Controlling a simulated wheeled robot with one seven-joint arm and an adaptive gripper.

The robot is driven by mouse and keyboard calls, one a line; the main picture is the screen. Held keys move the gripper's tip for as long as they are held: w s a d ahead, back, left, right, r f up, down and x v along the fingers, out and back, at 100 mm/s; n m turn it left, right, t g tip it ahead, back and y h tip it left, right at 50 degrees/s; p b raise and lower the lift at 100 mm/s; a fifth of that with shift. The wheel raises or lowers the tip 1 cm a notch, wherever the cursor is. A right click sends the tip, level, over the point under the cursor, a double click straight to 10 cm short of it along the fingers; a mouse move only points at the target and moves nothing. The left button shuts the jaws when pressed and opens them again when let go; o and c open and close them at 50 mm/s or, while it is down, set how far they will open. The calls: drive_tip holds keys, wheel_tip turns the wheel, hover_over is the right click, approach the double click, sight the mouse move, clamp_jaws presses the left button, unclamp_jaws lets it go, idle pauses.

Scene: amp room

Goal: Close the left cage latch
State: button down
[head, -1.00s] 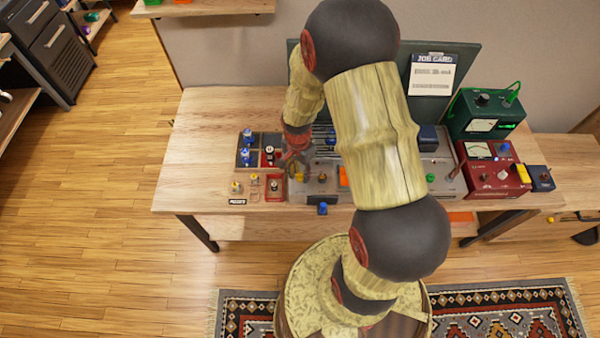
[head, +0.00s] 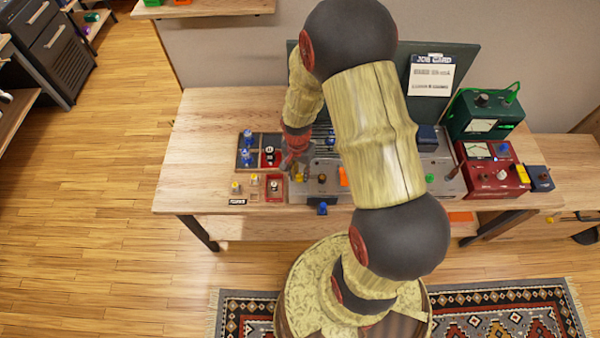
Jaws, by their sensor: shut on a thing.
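My gripper (head: 289,166) is small and dark in the head view, pointing down at the left end of a grey unit (head: 312,192) on the workbench. It is shut on a small part there, which fits the left cage latch, but the jaws hide it and its angle cannot be read. A yellow knob (head: 300,177) and a dark knob (head: 322,179) sit just right of the jaws. My arm covers much of the unit's middle.
Left of the gripper are a tray with blue-topped parts (head: 247,157) and a red tray (head: 274,195). A red meter box (head: 497,180) and a green meter box (head: 482,117) stand at the right. The bench's left end (head: 190,150) is bare.

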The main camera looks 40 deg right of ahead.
sight(299, 175)
drive_tip(key=n+p, duration=0.1)
drive_tip(key=n, duration=0.3)
drive_tip(key=shift+w+r, duration=0.1)
drive_tip(key=n+p, duration=0.1)
drive_tip(key=n, duration=0.3)
drive_tip(key=n+p, duration=0.1)
drive_tip(key=n, duration=0.3)
drive_tip(key=shift+n+p, duration=0.3)
drive_tip(key=shift+p, duration=0.1)
drive_tip(key=shift+n+t+p, duration=0.3)
drive_tip(key=shift+n+p, duration=0.5)
drive_tip(key=shift+n, duration=1)
drive_tip(key=c, duration=1.6)
unclamp_jaws()
drive_tip(key=r, duration=1.1)
drive_tip(key=shift+a+r, duration=0.25)
drive_tip(key=shift+r, duration=0.15)
